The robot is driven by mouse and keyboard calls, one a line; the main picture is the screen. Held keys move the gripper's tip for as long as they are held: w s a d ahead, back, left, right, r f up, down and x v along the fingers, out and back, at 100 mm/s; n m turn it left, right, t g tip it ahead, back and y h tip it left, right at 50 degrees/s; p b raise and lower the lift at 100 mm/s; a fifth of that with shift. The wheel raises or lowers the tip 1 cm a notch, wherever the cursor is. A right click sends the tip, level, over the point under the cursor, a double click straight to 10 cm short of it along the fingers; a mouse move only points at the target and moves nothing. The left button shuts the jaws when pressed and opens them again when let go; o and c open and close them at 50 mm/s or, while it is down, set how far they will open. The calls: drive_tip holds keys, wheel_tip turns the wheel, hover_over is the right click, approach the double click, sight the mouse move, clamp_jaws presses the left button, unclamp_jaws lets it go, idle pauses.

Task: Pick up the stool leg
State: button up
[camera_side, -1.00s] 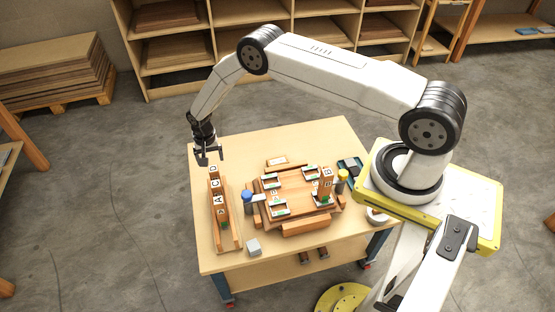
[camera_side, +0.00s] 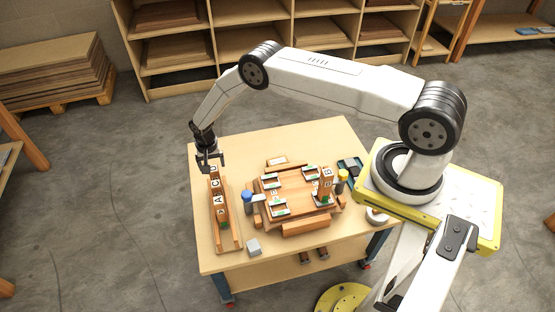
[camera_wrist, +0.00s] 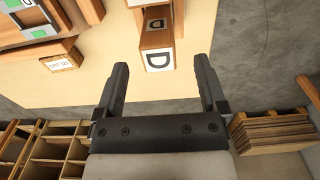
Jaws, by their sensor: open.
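Several wooden stool legs with white letter labels stand in a row in a long wooden rack (camera_side: 236,240) at the left of the table. The labels A, C and D can be read in part. My gripper (camera_side: 209,165) is open and empty just above the far end of the row. In the wrist view, the leg marked D (camera_wrist: 156,40) lies ahead of and between the open fingers of my gripper (camera_wrist: 160,78). The fingers appear apart from it. Another leg, marked B (camera_side: 326,182), stands upright in the seat assembly (camera_side: 295,198) at the middle of the table.
A blue-capped bottle (camera_side: 247,197) and a yellow-capped bottle (camera_side: 343,176) flank the assembly. A grey block (camera_side: 254,246) lies near the front edge. A dark tray (camera_side: 352,166) is at the right. The table's back left (camera_side: 240,150) is clear.

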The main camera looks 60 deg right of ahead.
sight(213, 168)
drive_tip(key=shift+d+f, duration=0.1)
drive_tip(key=shift+f, duration=2.15)
clamp_jaws()
drive_tip(key=shift+r, duration=0.2)
drive_tip(key=shift+r, duration=4.85)
